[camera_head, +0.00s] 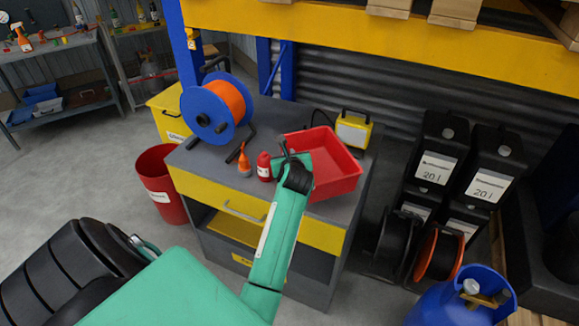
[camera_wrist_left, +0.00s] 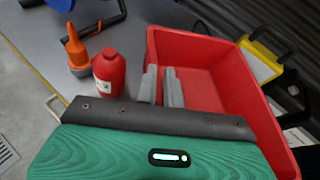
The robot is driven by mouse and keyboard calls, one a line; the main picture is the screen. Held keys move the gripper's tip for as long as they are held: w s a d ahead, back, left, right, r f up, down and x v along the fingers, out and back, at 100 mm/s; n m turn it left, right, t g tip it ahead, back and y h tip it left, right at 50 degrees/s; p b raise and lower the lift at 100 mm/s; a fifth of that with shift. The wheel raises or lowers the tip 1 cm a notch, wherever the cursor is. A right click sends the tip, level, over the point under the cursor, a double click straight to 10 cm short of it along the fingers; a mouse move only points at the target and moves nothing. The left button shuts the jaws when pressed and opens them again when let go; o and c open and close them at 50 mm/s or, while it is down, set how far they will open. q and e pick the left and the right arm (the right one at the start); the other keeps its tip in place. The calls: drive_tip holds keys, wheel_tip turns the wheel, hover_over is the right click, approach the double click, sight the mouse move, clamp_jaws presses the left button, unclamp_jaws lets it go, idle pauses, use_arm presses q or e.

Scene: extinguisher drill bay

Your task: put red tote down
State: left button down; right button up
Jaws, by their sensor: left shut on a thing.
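The red tote (camera_head: 338,172) is an open, empty-looking box at the right of the grey workbench top (camera_head: 205,165). It also fills the right of the left wrist view (camera_wrist_left: 215,60). My left gripper (camera_head: 287,154) is shut on the tote's left wall. In the left wrist view its two grey fingers (camera_wrist_left: 162,86) sit on either side of that wall. The tote looks roughly level; I cannot tell whether its base touches the worktop. My right gripper does not show.
A red bottle (camera_head: 264,167) and an orange-tipped bottle (camera_head: 244,161) stand left of the tote. A blue cable reel (camera_head: 213,110) is behind them. A yellow lamp (camera_head: 353,131) stands just behind the tote. Black 20 l canisters (camera_head: 436,160) stand to the right.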

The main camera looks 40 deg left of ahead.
use_arm(q)
wheel_tip(320, 180, down, 5)
drive_tip(key=shift+f, duration=0.1)
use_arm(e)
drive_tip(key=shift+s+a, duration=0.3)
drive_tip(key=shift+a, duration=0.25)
use_arm(q)
drive_tip(key=c, duration=1.5)
unclamp_jaws()
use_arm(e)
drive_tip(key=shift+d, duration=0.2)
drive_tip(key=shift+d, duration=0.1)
